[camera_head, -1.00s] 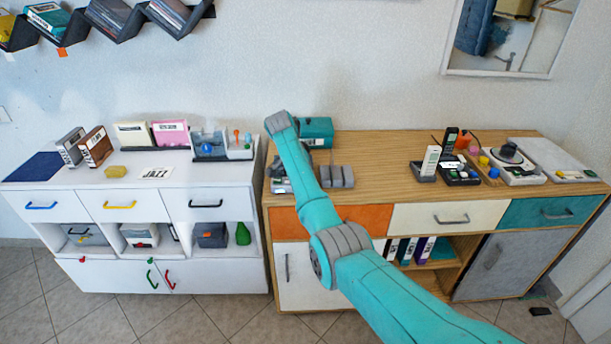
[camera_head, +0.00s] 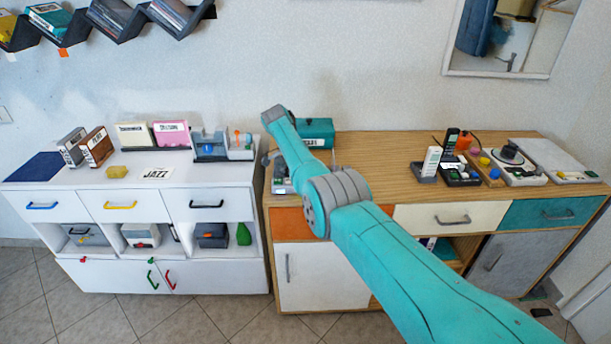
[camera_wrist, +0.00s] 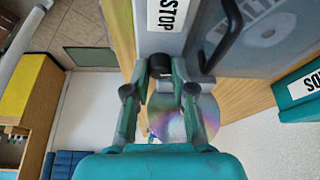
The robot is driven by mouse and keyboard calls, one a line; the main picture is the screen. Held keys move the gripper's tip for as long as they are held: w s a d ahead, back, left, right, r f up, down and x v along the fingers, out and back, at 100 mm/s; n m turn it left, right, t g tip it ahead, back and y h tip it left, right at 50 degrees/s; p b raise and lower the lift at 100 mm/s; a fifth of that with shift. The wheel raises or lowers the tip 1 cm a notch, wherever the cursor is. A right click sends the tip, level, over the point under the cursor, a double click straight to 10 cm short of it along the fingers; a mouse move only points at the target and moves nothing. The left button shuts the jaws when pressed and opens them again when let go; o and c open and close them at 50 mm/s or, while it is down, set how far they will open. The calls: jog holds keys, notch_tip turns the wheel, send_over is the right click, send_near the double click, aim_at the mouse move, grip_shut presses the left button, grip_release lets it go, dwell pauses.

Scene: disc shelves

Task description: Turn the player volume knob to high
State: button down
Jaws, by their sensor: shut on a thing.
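The player (camera_head: 281,186) stands at the left end of the wooden sideboard, mostly hidden behind my arm in the head view. In the wrist view its pale body (camera_wrist: 160,40) carries a STOP label, and a dark volume knob (camera_wrist: 160,62) sits below that. My gripper (camera_wrist: 160,76) is shut on this knob, with one finger on each side. The knob's pointer and any volume marks cannot be made out. In the head view the fingertips are hidden or too small to tell.
A teal box (camera_head: 316,132) stands behind the player. Phones and other devices fill the sideboard's right end; its middle is clear.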

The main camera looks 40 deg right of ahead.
jog(key=shift+s+f+m, duration=0.1)
jog(key=shift+m, duration=0.2)
dwell(0.5)
jog(key=c, duration=1)
grip_release()
jog(key=shift+a, duration=0.1)
jog(key=shift+n, duration=0.4)
